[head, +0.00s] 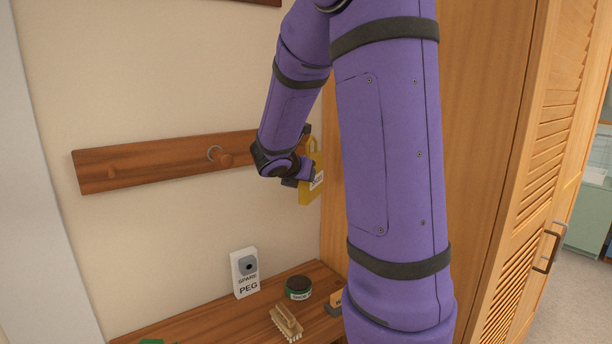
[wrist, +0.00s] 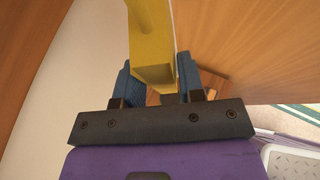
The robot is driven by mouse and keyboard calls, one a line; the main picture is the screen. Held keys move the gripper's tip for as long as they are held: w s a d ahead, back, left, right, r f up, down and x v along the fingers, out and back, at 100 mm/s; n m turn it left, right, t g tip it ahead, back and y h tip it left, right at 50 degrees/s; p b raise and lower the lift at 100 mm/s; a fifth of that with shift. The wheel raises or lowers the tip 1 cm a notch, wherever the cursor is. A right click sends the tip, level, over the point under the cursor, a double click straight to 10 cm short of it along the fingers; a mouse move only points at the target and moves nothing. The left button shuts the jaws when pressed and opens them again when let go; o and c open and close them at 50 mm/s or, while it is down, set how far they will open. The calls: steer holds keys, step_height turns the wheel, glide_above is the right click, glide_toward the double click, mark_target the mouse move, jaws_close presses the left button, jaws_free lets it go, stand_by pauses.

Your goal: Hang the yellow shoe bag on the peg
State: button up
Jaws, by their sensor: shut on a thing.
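The yellow shoe bag (head: 312,185) has a loop at its top and a white label, and hangs upright in front of the wall near the right end of the peg rail. My gripper (head: 299,178) is shut on the bag; in the wrist view the yellow bag (wrist: 151,50) sits between the two blue fingers (wrist: 158,82). A wooden peg (head: 226,159) with a grey ring around it sticks out of the brown rail (head: 135,165), left of my gripper. Another peg shows faintly farther left.
A tall wooden cabinet with a louvred door (head: 545,170) stands close on the right.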

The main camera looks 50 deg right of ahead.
steer(key=shift+w+d+f, duration=0.15)
steer(key=shift+w+d, duration=0.05)
steer(key=shift+w, duration=0.7)
steer(key=shift+w+d+f, duration=0.15)
steer(key=shift+w+d, duration=0.1)
steer(key=shift+w, duration=0.7)
steer(key=shift+w+d+f, duration=0.15)
steer(key=shift+w+d, duration=0.05)
steer(key=shift+w, duration=0.7)
steer(key=shift+w+f, duration=0.1)
steer(key=shift+w, duration=0.1)
steer(key=o, duration=1.2)
steer(key=shift+w+f, duration=0.1)
steer(key=v, duration=1)
steer(key=shift+a, duration=0.35)
